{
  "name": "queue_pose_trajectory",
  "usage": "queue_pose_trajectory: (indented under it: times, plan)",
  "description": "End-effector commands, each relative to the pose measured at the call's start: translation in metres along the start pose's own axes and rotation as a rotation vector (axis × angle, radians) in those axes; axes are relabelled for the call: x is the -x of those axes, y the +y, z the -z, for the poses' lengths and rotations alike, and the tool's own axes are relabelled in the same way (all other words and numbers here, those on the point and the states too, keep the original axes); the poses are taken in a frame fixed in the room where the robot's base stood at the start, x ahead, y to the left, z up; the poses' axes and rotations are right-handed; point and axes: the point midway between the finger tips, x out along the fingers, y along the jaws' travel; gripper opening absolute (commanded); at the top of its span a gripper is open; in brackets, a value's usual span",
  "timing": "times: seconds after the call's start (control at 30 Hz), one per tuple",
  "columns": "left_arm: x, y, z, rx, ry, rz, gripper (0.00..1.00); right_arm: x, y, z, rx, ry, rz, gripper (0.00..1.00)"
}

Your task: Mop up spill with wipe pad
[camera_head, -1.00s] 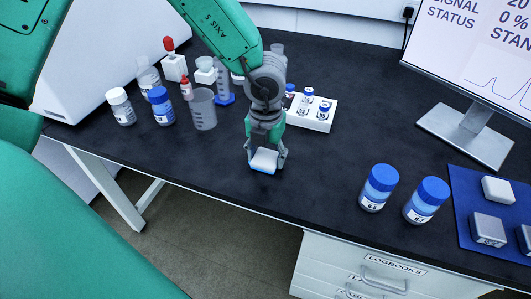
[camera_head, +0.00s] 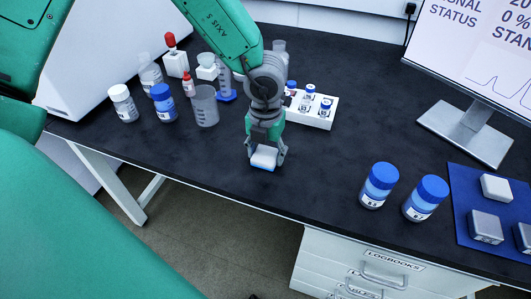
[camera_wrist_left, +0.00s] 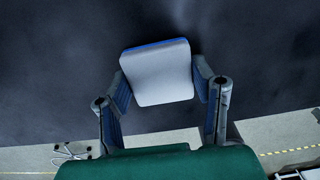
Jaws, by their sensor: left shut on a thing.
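My left gripper (camera_head: 265,155) is shut on the wipe pad (camera_head: 264,158), a white block with a blue underside. The pad is at the front part of the dark bench, near its front edge. The left wrist view shows the pad (camera_wrist_left: 158,72) between the two fingers of the gripper (camera_wrist_left: 160,88), over the dark bench top. I cannot tell whether the pad touches the surface. No spill can be made out; the arm and pad may hide it. My right gripper is not in view.
Bottles, a beaker (camera_head: 205,106) and other labware stand at the back left. A white vial rack (camera_head: 318,119) is behind the gripper to the right. Two blue-capped bottles (camera_head: 379,186) stand right of it, then a blue mat (camera_head: 465,215) with blocks. Bench between is clear.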

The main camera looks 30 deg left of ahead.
Motion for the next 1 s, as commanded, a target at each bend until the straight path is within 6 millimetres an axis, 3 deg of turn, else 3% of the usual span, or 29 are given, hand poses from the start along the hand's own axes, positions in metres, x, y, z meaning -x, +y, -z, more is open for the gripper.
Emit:
queue_pose_trajectory:
  times: [0.5,1.0]
  plan:
    - [0.001,-0.001,-0.023,0.001,-0.001,-0.001,0.35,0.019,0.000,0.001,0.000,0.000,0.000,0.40]
    - [0.000,-0.004,-0.021,-0.001,-0.001,0.000,0.35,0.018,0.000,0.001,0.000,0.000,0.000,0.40]
